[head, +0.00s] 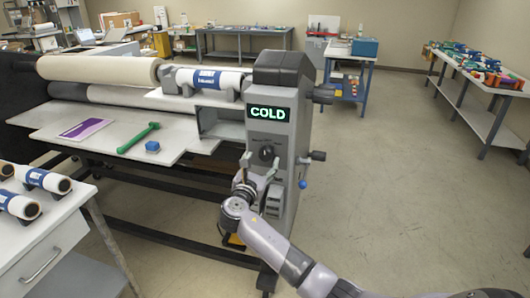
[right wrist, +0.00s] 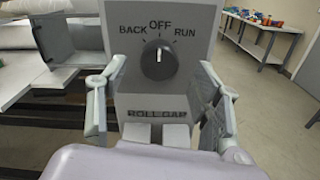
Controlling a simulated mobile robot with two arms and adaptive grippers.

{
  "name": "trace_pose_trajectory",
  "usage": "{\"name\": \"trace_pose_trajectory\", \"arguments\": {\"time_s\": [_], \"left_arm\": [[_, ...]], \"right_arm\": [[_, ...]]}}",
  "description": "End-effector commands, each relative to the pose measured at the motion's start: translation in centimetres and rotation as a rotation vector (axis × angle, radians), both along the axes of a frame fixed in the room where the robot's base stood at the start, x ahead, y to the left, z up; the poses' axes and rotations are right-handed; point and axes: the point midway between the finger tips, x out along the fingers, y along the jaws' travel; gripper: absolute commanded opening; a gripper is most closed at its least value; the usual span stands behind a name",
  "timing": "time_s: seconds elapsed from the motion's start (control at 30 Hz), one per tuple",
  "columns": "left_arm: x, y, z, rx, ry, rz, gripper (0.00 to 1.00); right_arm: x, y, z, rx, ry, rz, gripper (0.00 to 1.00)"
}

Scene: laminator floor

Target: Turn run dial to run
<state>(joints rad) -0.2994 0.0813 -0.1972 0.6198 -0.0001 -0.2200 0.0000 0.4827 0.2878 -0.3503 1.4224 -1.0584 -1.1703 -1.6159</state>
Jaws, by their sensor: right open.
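The run dial (right wrist: 159,60) is a round dark knob on the grey end panel of the laminator (head: 283,75), marked BACK, OFF and RUN. Its white pointer line points up at OFF. In the head view the dial (head: 267,152) sits below a display (head: 268,113) reading COLD. My right gripper (head: 258,166) is just in front of the panel, slightly below the dial. In the right wrist view its two fingers (right wrist: 159,108) stand wide apart, one on each side below the dial, and hold nothing. My left gripper is not in view.
A handle with a blue knob (head: 303,184) sticks out at the panel's right. A green tool (head: 139,137) and blue block (head: 153,146) lie on the laminator table. Floor to the right is clear.

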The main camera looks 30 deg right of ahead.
Motion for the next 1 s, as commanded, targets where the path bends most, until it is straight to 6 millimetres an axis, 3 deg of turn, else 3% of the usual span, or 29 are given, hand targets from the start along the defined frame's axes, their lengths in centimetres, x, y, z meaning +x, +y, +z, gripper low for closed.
{"name": "trace_pose_trajectory", "arguments": {"time_s": [0.1,0.3,0.67,1.0], "left_arm": [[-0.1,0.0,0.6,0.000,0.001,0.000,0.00],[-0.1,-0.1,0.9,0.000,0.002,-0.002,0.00],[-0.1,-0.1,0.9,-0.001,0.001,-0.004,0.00],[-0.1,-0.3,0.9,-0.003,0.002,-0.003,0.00]], "right_arm": [[1.4,-1.7,0.2,0.000,0.002,-0.002,0.59],[2.7,-3.1,0.0,0.000,0.001,0.000,0.59],[2.9,-3.4,-0.1,0.001,0.000,0.001,0.59],[2.9,-3.4,-0.1,0.002,0.000,0.001,0.36]]}}
